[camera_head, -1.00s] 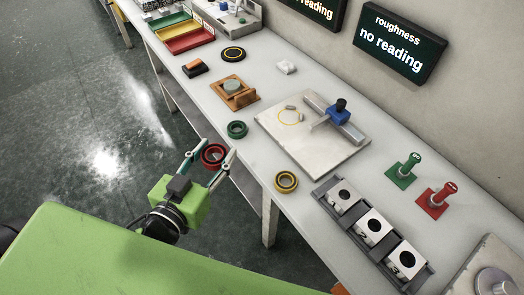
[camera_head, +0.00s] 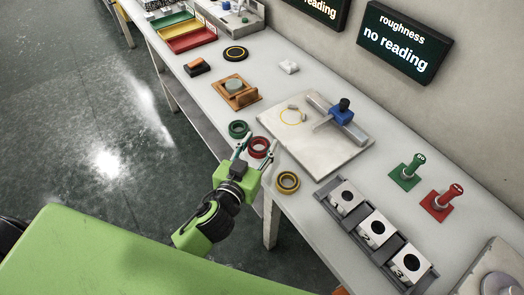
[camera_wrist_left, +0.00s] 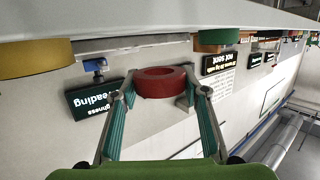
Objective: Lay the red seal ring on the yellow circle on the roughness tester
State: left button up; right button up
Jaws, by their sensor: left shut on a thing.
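The red seal ring (camera_head: 260,147) is held between the two fingers of my left gripper (camera_head: 257,151), which is shut on it at the front edge of the bench. The ring also shows between the fingertips in the left wrist view (camera_wrist_left: 161,83). The roughness tester (camera_head: 322,156) is a pale plate with a blue-headed arm (camera_head: 341,113), just right of and behind the ring. The yellow circle (camera_head: 282,120) is a thin outline on the plate's left part. A small grey piece (camera_head: 295,107) lies by the circle's edge. My right gripper is not in view.
A green ring (camera_head: 239,129) lies close left of the held ring. A yellow ring (camera_head: 287,182) lies to its right. A wooden fixture (camera_head: 237,99) stands further left. A grey rack with white blocks (camera_head: 377,235) is at the right.

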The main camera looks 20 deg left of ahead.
aim_at(262, 152)
pick_arm(q)
jog(key=f, duration=0.2)
jog(key=w+f, duration=0.1)
jog(key=shift+d+f, duration=0.2)
jog(key=shift+d, duration=0.1)
jog(key=shift+f, duration=0.25)
jog(key=shift+f+b, duration=0.3)
jog(key=shift+b, duration=0.15)
jog(key=o, duration=1.1)
jog(key=shift+r, duration=0.1)
jog(key=shift+o, duration=0.2)
